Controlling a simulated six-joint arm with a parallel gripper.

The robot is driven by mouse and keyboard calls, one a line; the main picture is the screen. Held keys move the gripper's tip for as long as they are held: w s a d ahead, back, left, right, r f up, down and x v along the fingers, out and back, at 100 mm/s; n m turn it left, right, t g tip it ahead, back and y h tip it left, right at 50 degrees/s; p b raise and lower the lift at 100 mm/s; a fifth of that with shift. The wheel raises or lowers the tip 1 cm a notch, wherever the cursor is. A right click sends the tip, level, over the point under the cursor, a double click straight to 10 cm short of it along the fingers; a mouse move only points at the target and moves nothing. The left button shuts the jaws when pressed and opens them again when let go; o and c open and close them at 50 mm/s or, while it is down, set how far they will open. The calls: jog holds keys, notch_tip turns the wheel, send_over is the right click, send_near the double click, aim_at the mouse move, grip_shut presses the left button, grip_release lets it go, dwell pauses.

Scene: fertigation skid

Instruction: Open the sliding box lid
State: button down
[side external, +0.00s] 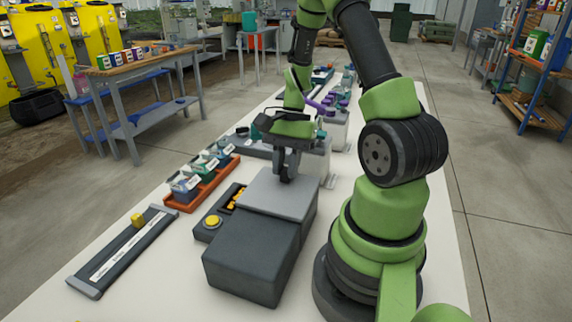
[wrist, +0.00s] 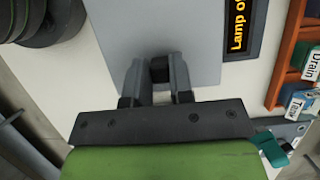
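The box (side external: 252,255) is dark grey and stands on the white table beside my base. Its light grey flat lid (side external: 262,199) shows behind the box's dark top part; I cannot tell how far it is slid. The lid (wrist: 108,30) also fills the upper middle of the wrist view. A small black knob (wrist: 159,69) stands up from it. My gripper (side external: 286,168) points down over the lid's far part. In the wrist view my gripper (wrist: 159,78) has one finger on each side of the knob, with no clear gap, and looks shut on it.
A panel with a yellow button (side external: 212,221) and amber display (wrist: 238,30) adjoins the box. An orange rack (side external: 205,187) of labelled containers lies left. A dark slider rail (side external: 124,252) with a yellow block is at front left. Bottles with purple caps stand behind my gripper.

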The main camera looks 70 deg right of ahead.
jog(key=a, duration=1.2)
jog(key=shift+a, duration=0.2)
jog(key=c, duration=1)
grip_release()
jog(key=shift+r, duration=0.1)
jog(key=v, duration=0.9)
jog(key=shift+d+r, duration=0.2)
jog(key=shift+r, duration=0.15)
